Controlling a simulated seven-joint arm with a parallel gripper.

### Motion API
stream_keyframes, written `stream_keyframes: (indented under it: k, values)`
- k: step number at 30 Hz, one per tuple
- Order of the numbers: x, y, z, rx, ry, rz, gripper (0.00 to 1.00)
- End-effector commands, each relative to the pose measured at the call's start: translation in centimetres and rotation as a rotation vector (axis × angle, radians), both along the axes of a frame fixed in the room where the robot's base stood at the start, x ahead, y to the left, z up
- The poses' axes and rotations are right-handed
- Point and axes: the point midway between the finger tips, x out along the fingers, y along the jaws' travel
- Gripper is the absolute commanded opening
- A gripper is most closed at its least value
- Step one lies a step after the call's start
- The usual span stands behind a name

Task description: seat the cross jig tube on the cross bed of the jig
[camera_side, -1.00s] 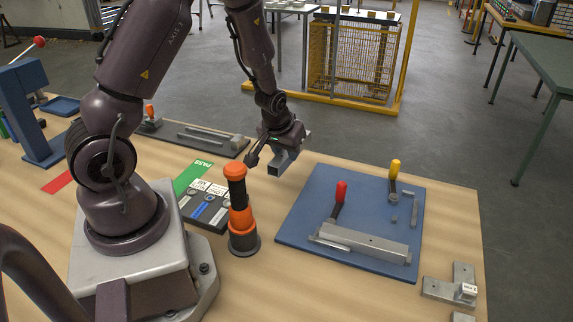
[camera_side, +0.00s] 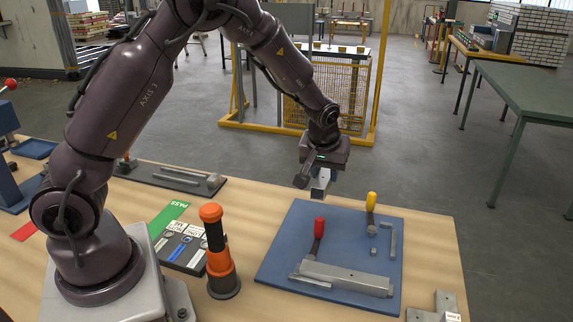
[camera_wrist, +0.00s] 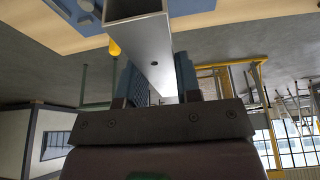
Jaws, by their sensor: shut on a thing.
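My gripper (camera_side: 322,172) is shut on a grey square metal tube, the cross jig tube (camera_side: 321,186). It holds the tube above the back edge of the blue jig plate (camera_side: 279,258). In the wrist view the tube (camera_wrist: 148,50) runs between my gripper's two fingers (camera_wrist: 155,85), its open hollow end toward the top. On the plate a long grey tube (camera_side: 345,277) lies near the front beside a red-handled clamp (camera_side: 319,230). At the back right stand a yellow-handled clamp (camera_side: 371,203), small grey blocks (camera_side: 373,252) and an upright rail (camera_side: 393,241), apparently around the cross bed.
An orange and black post (camera_side: 216,255) stands left of the plate, beside a labelled panel (camera_side: 182,248). A dark fixture (camera_side: 175,177) lies at the back left. Grey metal parts (camera_side: 438,306) sit at the front right. The space above the plate's middle is clear.

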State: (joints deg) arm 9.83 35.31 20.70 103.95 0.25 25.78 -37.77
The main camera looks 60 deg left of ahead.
Motion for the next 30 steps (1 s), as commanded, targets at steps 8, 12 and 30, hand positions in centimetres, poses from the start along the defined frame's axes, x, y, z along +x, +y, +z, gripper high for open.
stream_keyframes:
  k: [8, 12, 30]
  values:
    - [5.3, -10.2, 0.0, 0.021, -0.008, 0.018, 0.06]
    - [6.1, -13.3, 0.0, 0.028, -0.015, 0.027, 0.06]
    - [6.5, -15.4, -6.7, 0.031, -0.02, 0.035, 0.06]
